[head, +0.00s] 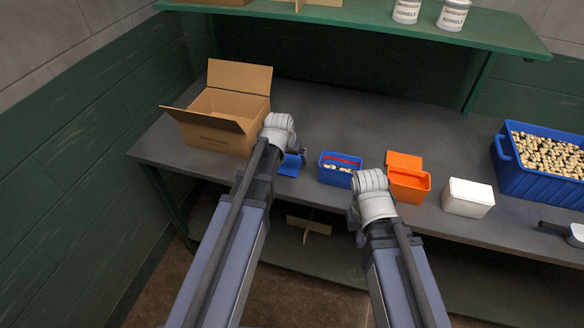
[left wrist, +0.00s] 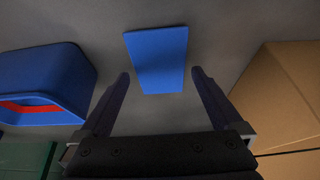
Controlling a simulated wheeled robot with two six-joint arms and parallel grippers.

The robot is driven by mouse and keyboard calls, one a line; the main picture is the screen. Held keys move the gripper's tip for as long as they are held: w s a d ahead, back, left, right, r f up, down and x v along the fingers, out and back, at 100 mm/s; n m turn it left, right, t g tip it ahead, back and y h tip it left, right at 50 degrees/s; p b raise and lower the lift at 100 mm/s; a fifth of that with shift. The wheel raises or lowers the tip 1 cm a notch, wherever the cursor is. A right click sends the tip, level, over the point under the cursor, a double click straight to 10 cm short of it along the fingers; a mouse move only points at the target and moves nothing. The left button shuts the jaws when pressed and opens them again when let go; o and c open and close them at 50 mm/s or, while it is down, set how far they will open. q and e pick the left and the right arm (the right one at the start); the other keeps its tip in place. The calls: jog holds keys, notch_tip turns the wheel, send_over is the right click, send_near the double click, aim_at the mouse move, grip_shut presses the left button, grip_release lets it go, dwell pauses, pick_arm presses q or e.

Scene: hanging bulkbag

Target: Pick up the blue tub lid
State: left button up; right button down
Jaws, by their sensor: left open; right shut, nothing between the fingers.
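The blue tub lid (head: 289,166) lies on the grey table just below my left gripper (head: 301,156), partly hidden by it in the head view. In the left wrist view the lid (left wrist: 157,58) is a flat blue rectangle ahead of the open fingers (left wrist: 160,76), roughly centred between their tips. Nothing is between the fingers. The blue tub (head: 338,168), with a red strip and pale pieces inside, stands to the right of the lid. My right gripper (head: 357,238) is shut and empty in front of the table; its fingers are mostly hidden.
An open cardboard box (head: 212,130) stands left of the lid. An orange tub (head: 408,186), a white box (head: 468,198) and a large blue crate of pale pieces (head: 507,171) stand to the right. A green shelf (head: 400,30) runs above the table's back.

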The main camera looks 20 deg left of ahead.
aim_at(292, 163)
pick_arm(q)
jog(key=shift+b+x, duration=0.55)
jog(key=shift+x, duration=0.6)
jog(key=shift+r, duration=0.1)
jog(key=c, duration=1.1)
